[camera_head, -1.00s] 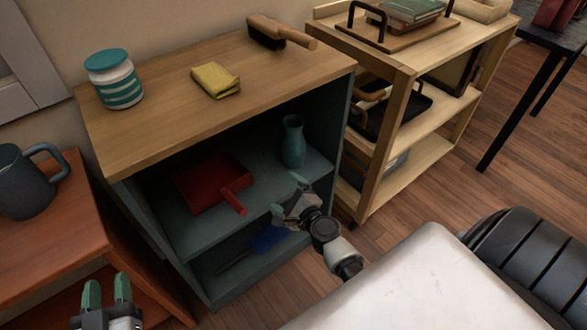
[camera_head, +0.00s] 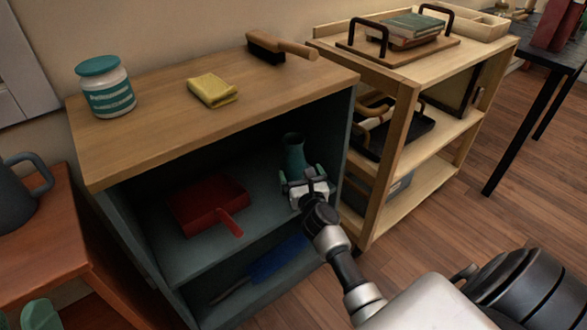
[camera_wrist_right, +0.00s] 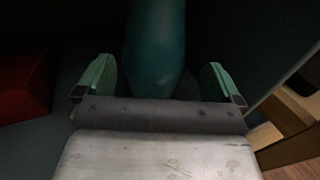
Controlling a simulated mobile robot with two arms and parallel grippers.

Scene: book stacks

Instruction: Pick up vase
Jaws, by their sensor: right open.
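The teal vase (camera_head: 294,152) stands upright on the upper inner shelf of the dark cabinet, near its right wall. My right gripper (camera_head: 305,176) is inside the cabinet opening, in front of the vase, and hides its lower part. In the right wrist view the vase (camera_wrist_right: 155,45) lies between the two green fingertips of the open right gripper (camera_wrist_right: 157,80), with a gap on each side. My left gripper (camera_head: 40,314) shows only as a green fingertip at the bottom left edge; its opening cannot be seen.
A red dustpan (camera_head: 207,205) lies left of the vase on the same shelf. A blue-handled tool (camera_head: 275,262) lies on the shelf below. The wooden cabinet top (camera_head: 160,130) holds a jar (camera_head: 107,88), yellow cloth (camera_head: 212,90) and brush (camera_head: 283,46). A wooden rack (camera_head: 385,180) stands close on the right.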

